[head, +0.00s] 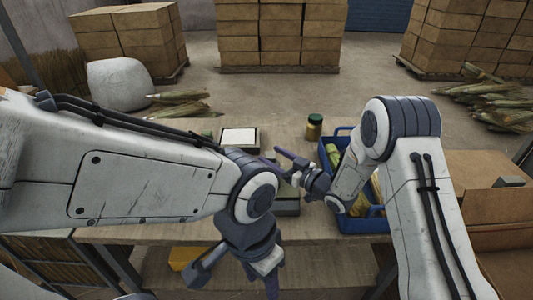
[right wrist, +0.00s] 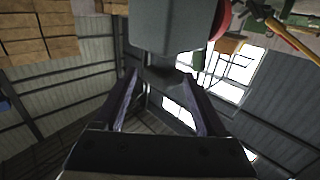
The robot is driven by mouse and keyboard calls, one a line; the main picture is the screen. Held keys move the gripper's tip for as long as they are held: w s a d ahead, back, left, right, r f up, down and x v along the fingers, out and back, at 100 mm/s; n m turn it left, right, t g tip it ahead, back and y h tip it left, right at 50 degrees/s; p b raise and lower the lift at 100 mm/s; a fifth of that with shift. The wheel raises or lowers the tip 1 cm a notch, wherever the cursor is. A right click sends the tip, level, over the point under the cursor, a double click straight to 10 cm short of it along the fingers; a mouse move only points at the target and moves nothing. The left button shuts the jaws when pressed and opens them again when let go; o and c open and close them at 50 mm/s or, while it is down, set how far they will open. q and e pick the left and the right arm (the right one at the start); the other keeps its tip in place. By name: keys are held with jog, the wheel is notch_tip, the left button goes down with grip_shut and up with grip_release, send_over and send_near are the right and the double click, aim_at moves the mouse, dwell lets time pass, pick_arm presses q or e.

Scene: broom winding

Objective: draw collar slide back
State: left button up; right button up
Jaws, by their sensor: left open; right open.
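A grey machine (head: 288,207) sits on the table, mostly hidden behind my arms; I cannot make out its collar slide in the head view. My right gripper (head: 283,162) is over the machine, its dark purple fingers pointing left. In the right wrist view my right gripper (right wrist: 163,105) has its fingers spread with nothing clearly held between them. A grey block (right wrist: 175,22) with a dark round part under it is just beyond the fingertips; I cannot tell if they touch. My left gripper (head: 238,277) is open, low at the table's front edge, pointing down.
A blue crate (head: 362,224) with corn husks stands right of the machine. A green-lidded jar (head: 314,127) and a white-topped box (head: 239,138) stand at the back of the table (head: 125,233). A cardboard box (head: 487,200) is at the right. A yellow item (head: 187,257) lies below.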

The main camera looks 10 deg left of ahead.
jog(key=v, duration=0.6)
jog(key=shift+d+b, duration=0.25)
jog(key=shift+b, duration=0.15)
jog(key=shift+s, duration=0.15)
jog(key=shift+a+r+h+p, duration=0.3)
jog(key=shift+a+r+h, duration=0.15)
jog(key=shift+h, duration=0.15)
jog(key=s+d+r+m+g+h+p, duration=0.1)
jog(key=s+d+r+g+h, duration=0.1)
jog(key=s, duration=0.9)
jog(key=s+d+r+m+g+h+p, duration=0.1)
jog(key=s+g+h, duration=0.4)
jog(key=s, duration=0.6)
jog(key=s+d+r+m+g+h+p, duration=0.1)
jog(key=s+d+r+g+h+p, duration=0.2)
jog(key=s, duration=0.9)
notch_tip(320, 180, up, 2)
jog(key=shift+d+r+g+h, duration=0.25)
jog(key=shift+d+h, duration=0.55)
jog(key=shift+h, duration=0.4)
jog(key=shift+m, duration=0.3)
